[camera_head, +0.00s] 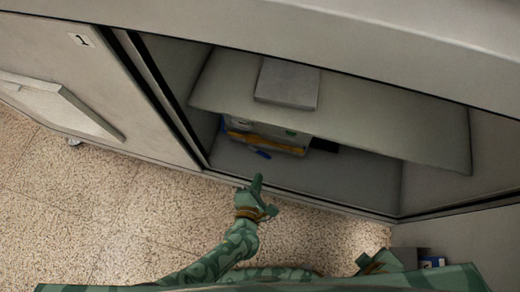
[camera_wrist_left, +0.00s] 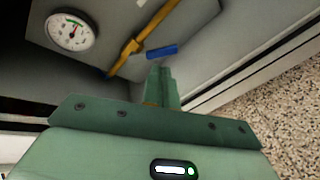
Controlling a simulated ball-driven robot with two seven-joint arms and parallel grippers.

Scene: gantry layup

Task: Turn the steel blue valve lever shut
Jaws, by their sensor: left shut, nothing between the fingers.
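The steel blue valve lever (camera_head: 263,154) is inside the open cabinet, low in front of a yellow pipe (camera_head: 278,146). In the left wrist view the lever (camera_wrist_left: 162,51) is a short blue bar beside the yellow pipe (camera_wrist_left: 164,20), set at an angle to it. My left gripper (camera_head: 257,182) is shut and empty at the cabinet's front opening, pointing in toward the lever. In the left wrist view its fingers (camera_wrist_left: 160,84) end just below the lever, with a small gap visible. My right gripper (camera_head: 370,262) shows only partly at the bottom right.
A grey panel with a round gauge (camera_wrist_left: 72,31) stands behind the pipe. A shelf (camera_head: 375,125) carrying a flat grey box (camera_head: 287,83) overhangs the compartment. The cabinet's lower front edge (camera_head: 310,200) lies near my left gripper. The compartment floor (camera_head: 350,183) to the right is clear.

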